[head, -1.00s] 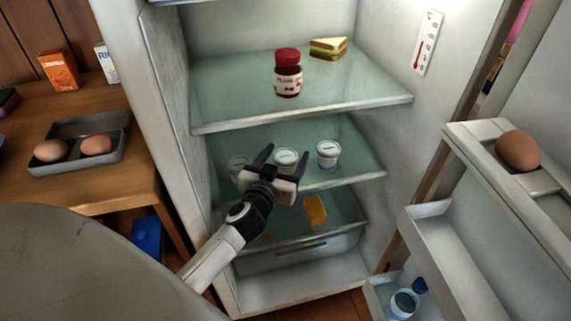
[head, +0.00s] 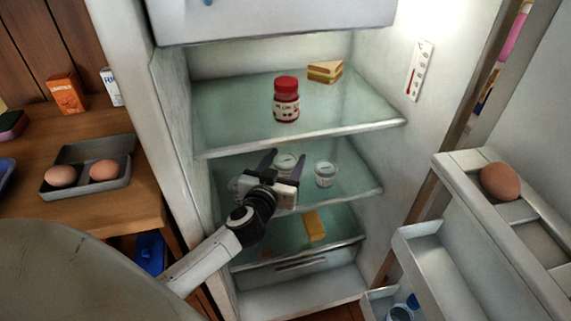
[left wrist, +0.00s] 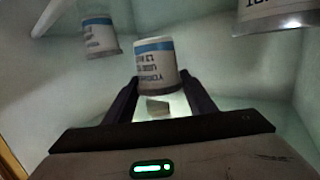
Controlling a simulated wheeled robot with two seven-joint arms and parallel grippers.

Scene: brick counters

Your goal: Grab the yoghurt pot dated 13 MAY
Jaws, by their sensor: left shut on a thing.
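My left gripper (head: 283,163) is inside the fridge at the middle shelf, shut on a white yoghurt pot (head: 285,161). In the left wrist view this pot (left wrist: 157,66) has a blue band and dark print, and a finger is at each side. I cannot read its date with certainty. A second pot (head: 325,174) stands to its right on the shelf. The left wrist view also shows a pot at the upper left (left wrist: 100,37) and one cut off at the upper right (left wrist: 272,14). In the head view my gripper hides the leftmost pot. My right gripper is not in view.
A red-lidded jar (head: 286,101) and a sandwich (head: 325,72) stand on the upper glass shelf (head: 225,118), above my gripper. A yellow block (head: 314,226) lies below. The open door with an egg (head: 500,182) is at right; a counter with an egg tray (head: 118,151) is at left.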

